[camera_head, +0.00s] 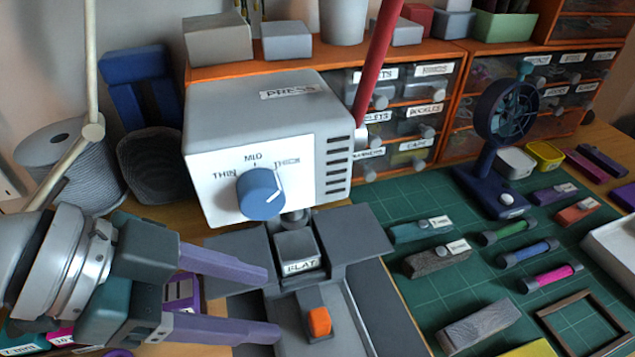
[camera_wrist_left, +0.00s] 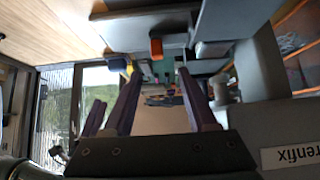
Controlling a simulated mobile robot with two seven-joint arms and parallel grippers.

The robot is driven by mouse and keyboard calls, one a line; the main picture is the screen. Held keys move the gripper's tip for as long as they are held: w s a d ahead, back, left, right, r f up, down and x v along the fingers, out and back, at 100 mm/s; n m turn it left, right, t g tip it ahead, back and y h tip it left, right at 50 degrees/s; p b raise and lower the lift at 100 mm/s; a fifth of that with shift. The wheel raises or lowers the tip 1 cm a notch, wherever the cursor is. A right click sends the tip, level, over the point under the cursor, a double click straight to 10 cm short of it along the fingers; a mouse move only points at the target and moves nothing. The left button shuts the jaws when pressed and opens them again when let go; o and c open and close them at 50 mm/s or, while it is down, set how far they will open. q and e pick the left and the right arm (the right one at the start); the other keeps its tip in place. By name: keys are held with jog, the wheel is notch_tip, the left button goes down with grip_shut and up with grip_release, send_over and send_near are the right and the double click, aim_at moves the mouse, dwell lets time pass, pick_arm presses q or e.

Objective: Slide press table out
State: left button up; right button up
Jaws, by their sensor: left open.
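The press (camera_head: 265,150) is a grey and white box with a blue dial and a label reading PRESS. Below it is the grey press table (camera_head: 345,235), with a block marked FLAT (camera_head: 297,252) above its middle. An orange tab (camera_head: 319,321) sits at the front of the slide below the block; it also shows in the left wrist view (camera_wrist_left: 156,47). My left gripper (camera_head: 272,303) is open, with its purple fingers left of the orange tab and apart from it. The fingers also show in the left wrist view (camera_wrist_left: 165,100). My right gripper does not show.
A red lever (camera_head: 378,60) rises at the press's right side. Drawer units (camera_head: 410,100) line the back. A grey spool (camera_head: 65,160) stands left.

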aim_at(318, 316)
pick_arm(q)
jog(key=b+x, duration=0.1)
jog(key=x, duration=0.8)
jog(key=shift+s+d+f+b, duration=0.15)
jog(key=shift+d+f+b, duration=0.1)
jog(key=shift+b, duration=0.15)
grip_shut()
